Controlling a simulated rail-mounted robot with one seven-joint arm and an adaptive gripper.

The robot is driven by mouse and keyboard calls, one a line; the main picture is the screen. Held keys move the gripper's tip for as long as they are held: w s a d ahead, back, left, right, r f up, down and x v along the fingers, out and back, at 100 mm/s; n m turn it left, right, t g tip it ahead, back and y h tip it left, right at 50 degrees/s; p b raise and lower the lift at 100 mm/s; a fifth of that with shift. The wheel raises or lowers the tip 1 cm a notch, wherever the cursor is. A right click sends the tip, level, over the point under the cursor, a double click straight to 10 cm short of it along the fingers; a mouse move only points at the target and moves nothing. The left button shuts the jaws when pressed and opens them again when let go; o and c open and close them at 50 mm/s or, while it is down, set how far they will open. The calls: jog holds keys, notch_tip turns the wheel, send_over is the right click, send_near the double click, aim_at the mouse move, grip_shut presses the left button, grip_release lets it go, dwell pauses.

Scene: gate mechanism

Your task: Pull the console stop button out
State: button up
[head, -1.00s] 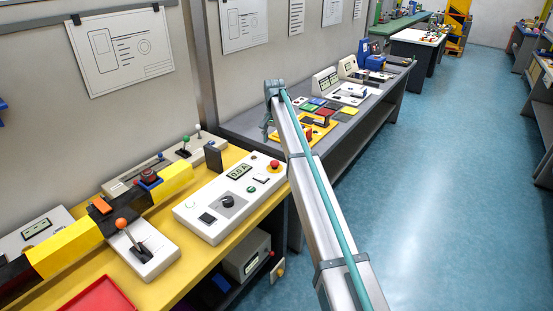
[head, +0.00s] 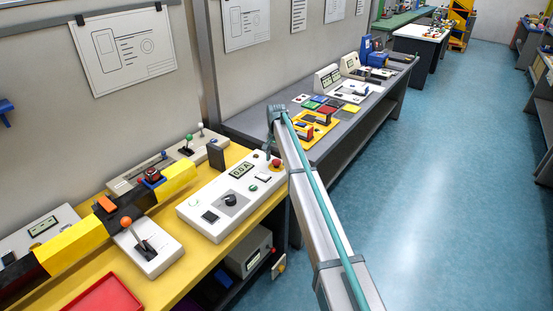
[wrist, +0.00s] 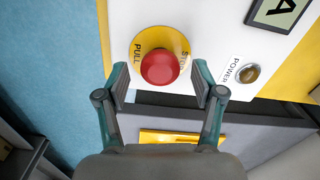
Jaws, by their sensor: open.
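The stop button is a red round knob (wrist: 160,68) on a yellow disc marked PULL and STOP. It sits at the right end of the white console (head: 220,222) and shows small in the head view (head: 277,165). My gripper (wrist: 160,83) is open and empty. Its two fingertips stand to the left and right of the knob in the wrist view, apart from it. Depth between fingertips and knob is hard to tell. In the head view my gripper (head: 268,149) is just above the console's right end, beside the button.
A POWER label with a small round lamp (wrist: 250,73) and a display (wrist: 280,10) lie near the button. A dark upright block (head: 217,156) stands behind the console. A lever box (head: 150,250) is to its left. A grey bench (head: 250,125) adjoins at the back right.

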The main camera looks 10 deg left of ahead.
aim_at(277, 161)
grip_shut()
jog(key=shift+r, duration=0.75)
grip_release()
jog(key=shift+r, duration=0.1)
notch_tip(277, 161, up, 12)
dwell(0.4)
dwell(0.3)
